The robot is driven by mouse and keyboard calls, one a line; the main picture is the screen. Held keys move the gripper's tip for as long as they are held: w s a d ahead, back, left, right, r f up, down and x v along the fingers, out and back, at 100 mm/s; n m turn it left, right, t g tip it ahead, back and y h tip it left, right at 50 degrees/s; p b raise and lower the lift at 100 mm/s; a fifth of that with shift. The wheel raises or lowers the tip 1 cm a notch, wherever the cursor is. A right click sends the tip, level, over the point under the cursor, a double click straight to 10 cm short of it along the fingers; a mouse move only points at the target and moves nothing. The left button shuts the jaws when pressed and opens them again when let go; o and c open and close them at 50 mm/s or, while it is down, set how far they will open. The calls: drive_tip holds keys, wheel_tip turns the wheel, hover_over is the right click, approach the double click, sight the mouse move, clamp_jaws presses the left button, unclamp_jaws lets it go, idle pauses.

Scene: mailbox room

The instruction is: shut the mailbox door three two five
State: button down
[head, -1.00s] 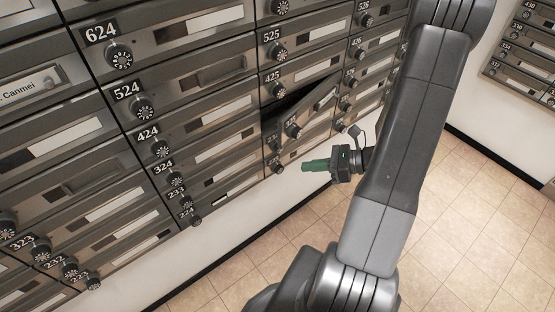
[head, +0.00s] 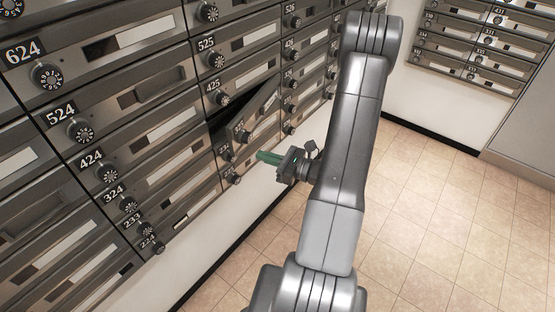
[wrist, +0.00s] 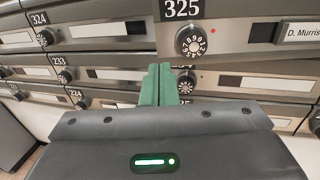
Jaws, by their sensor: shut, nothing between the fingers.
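Mailbox door 325 (head: 262,113) stands ajar in the head view, below door 425, with a dark wedge-shaped gap behind it. In the wrist view door 325 (wrist: 230,32) is near the top, with its number plate, a round dial (wrist: 190,41) and a name tag. My gripper (head: 260,156) has green fingers that are shut and empty. In the head view they are just below and right of the open door's dial end. In the wrist view the green fingers (wrist: 158,75) point at the boxes, below and left of the dial. I cannot tell whether they touch anything.
Closed mailbox doors with dials surround it, such as 425 (head: 240,88) and 424 (head: 150,150). Another bank of mailboxes (head: 475,45) is on the far wall. Tiled floor (head: 430,200) to the right is clear.

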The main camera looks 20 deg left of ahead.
sight(234, 148)
drive_tip(key=a, duration=0.4)
drive_tip(key=w+a+p, duration=0.1)
drive_tip(key=a, duration=0.2)
drive_tip(key=shift+a, duration=0.1)
drive_tip(key=shift+w+a+b, duration=0.15)
drive_tip(key=shift+a+b, duration=0.15)
drive_tip(key=shift+a, duration=0.9)
drive_tip(key=shift+w+a+b, duration=0.15)
drive_tip(key=shift+a+b, duration=0.1)
drive_tip(key=shift+a, duration=0.9)
drive_tip(key=shift+d, duration=0.15)
